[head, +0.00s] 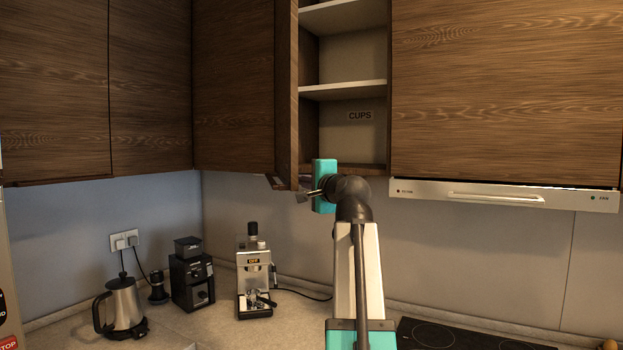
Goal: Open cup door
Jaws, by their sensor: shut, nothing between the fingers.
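The cup cupboard (350,140) stands open in the upper middle of the head view, with a "CUPS" label on its back wall. Its wooden door (286,100) stands swung outward at the left side of the opening, seen nearly edge-on. My gripper (303,197) is shut and empty, pointing left at the door's lower end, just below the cupboard's bottom edge. I cannot tell whether its fingertips touch the door. The visible parts of the shelves (342,90) are bare.
Closed wooden cupboards (500,90) flank the opening, with a range hood (505,195) at right. Below stand a kettle (123,303), a grinder (192,280), a coffee machine (254,275) and a dark cooktop (450,336).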

